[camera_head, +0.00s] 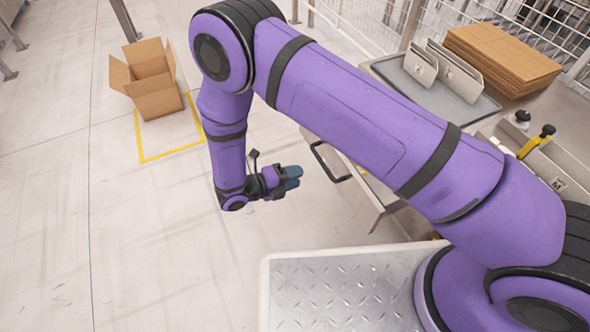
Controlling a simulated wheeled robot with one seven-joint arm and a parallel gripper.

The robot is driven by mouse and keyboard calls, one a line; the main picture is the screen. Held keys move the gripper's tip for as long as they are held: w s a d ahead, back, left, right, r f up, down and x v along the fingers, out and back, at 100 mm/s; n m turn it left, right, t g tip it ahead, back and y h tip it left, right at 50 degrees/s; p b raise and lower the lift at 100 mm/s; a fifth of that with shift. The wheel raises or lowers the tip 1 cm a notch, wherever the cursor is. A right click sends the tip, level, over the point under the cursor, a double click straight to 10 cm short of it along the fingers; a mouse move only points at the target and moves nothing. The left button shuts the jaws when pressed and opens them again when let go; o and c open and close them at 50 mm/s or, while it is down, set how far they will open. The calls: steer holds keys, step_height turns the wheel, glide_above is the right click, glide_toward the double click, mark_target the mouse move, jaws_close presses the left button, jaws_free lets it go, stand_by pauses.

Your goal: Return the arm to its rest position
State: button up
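My purple arm reaches across the view from the lower right, up to an elbow at the top, then down to the wrist. My gripper (294,177) hangs at the end, to the left of the workbench, over the floor. Its blue-grey fingers point to the right. They look close together, but the view is too small to tell whether they are apart or closed. I see no object in the gripper.
At right, a workbench (572,105) bears a stack of flat cardboard (502,52) and a grey tray (398,82). The floor at left is clear.

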steer(key=w+d+r+m+g+y, duration=0.1)
steer(key=w+d+r+m+g, duration=0.15)
steer(key=r+m, duration=0.4)
steer(key=w+d+r+m+g+y, duration=0.1)
steer(key=d+r+m+g, duration=0.2)
steer(key=r, duration=0.6)
steer(key=w+d+r+m+g+y, duration=0.1)
steer(key=d+r+m+y, duration=0.1)
steer(key=d+r+m, duration=0.45)
steer(key=s+d+r+m+y, duration=0.2)
steer(key=d+r+m, duration=0.15)
steer(key=r, duration=0.45)
steer(key=s+d+r+m+y, duration=0.25)
steer(key=r+m, duration=0.25)
steer(key=r, duration=0.3)
steer(key=s+d+r+m+t+y, duration=0.3)
steer(key=s+d+r+m, duration=0.2)
steer(key=s+m, duration=0.3)
steer(key=s+d+r+m+t+y, duration=0.3)
steer(key=s+d+r+m, duration=0.2)
steer(key=s+r+m, duration=0.2)
steer(key=shift+s+m, duration=0.45)
steer(key=shift+s, duration=0.55)
steer(key=shift+d, duration=0.15)
